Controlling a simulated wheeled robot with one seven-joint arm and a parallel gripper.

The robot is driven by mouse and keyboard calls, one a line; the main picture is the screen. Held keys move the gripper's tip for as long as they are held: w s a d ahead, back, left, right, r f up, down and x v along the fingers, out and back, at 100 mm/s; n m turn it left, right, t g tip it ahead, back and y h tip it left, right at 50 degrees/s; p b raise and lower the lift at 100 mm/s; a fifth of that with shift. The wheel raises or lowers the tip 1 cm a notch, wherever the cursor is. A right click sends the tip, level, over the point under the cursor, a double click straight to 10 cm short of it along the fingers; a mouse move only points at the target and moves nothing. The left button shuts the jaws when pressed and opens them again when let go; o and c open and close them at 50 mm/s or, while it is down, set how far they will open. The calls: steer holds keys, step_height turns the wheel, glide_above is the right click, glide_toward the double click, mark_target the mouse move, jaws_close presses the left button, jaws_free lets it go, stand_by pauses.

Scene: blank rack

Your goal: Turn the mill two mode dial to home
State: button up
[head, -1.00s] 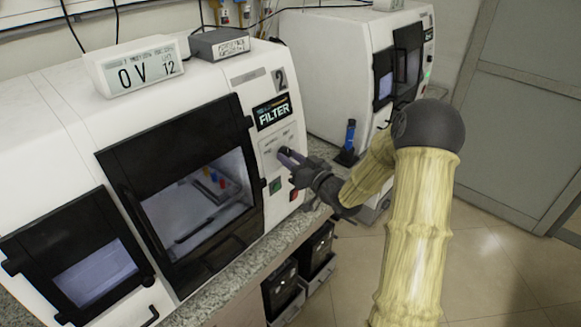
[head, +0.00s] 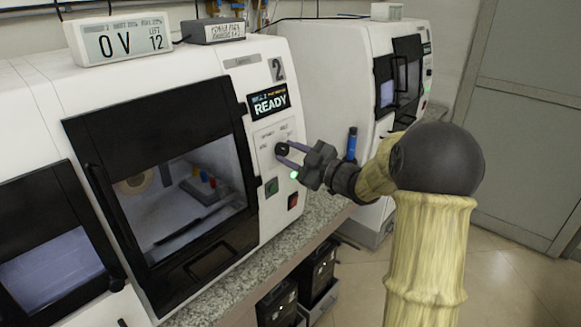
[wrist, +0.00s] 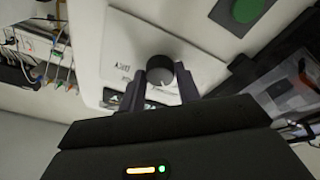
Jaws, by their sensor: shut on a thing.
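The mill marked 2 (head: 259,66) is a white machine on the left. Its small display (head: 269,103) reads READY. Below the display is a panel with a dark round mode dial (head: 282,149). My gripper (head: 287,153) is at the panel, its two fingers shut on the dial. In the wrist view the dial (wrist: 162,68) sits between the fingertips (wrist: 161,83). The dial's pointer and most of the setting labels are too small to read.
A green button (head: 271,187) and a red button (head: 293,200) sit just below the dial. A second white machine (head: 335,75) is behind. Open floor (head: 500,270) lies to the right.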

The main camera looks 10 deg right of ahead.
steer(key=shift+f+n+g+y+b, duration=0.1)
steer(key=shift+n+g+y+b, duration=0.25)
steer(key=shift+n+b, duration=0.85)
steer(key=shift+n, duration=0.4)
steer(key=o, duration=1)
steer(key=shift+d, duration=0.1)
steer(key=v, duration=1.7)
steer(key=shift+s+d, duration=0.1)
steer(key=shift+s, duration=0.05)
